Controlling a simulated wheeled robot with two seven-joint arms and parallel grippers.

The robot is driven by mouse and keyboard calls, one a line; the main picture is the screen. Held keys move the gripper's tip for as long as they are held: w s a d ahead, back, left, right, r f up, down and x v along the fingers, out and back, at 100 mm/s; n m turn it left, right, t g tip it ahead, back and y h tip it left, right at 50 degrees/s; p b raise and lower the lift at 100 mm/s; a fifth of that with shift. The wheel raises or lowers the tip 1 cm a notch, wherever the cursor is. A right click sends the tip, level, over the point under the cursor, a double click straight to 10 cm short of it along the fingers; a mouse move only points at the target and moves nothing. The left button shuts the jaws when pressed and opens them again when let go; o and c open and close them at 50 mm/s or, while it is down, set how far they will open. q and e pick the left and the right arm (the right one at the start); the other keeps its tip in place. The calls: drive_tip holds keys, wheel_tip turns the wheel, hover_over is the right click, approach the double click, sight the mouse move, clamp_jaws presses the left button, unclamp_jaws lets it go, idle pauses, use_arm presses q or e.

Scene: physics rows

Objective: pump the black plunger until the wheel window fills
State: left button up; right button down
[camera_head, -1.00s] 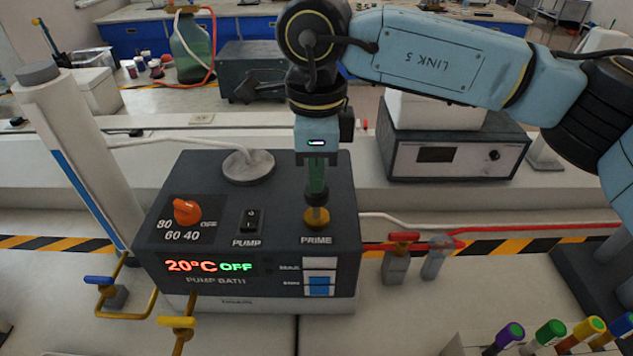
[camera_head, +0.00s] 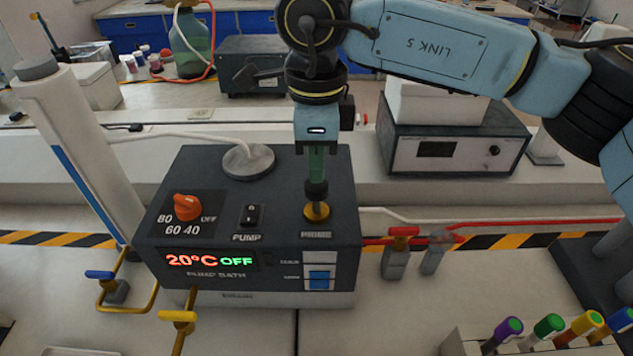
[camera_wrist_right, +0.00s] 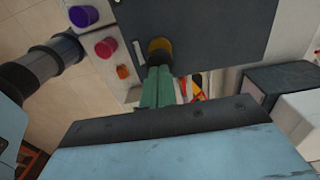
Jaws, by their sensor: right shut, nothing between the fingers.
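The dark pump bath (camera_head: 275,170) stands on the bench in the head view, its display reading 20°C OFF. The black plunger (camera_head: 316,190) stands upright in a gold collar (camera_head: 316,211) at PRIME; the collar also shows in the wrist view (camera_wrist_right: 160,48). My right gripper (camera_head: 316,178) points straight down over the plunger, its green fingers shut and empty. The fingertips are at the plunger's top; I cannot tell whether they touch. A level window (camera_head: 320,258) on the front shows blue in its lower part, white above. I make out no wheel. My left gripper is out of view.
An orange dial (camera_head: 186,207) and a black pump switch (camera_head: 251,215) sit left of the plunger. A red-handled valve (camera_head: 402,233) stands right of the bath, yellow pipework (camera_head: 178,316) at front left. Capped tubes (camera_head: 549,325) stand at front right.

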drive_tip(key=shift+f+b, duration=1.3)
drive_tip(key=shift+f, duration=0.35)
drive_tip(key=shift+r, duration=0.15)
drive_tip(key=shift+r+p, duration=1)
drive_tip(key=shift+r, duration=0.8)
drive_tip(key=shift+f, duration=0.15)
drive_tip(key=shift+f+b, duration=1.65)
drive_tip(key=shift+f, duration=0.2)
drive_tip(key=shift+r, duration=0.1)
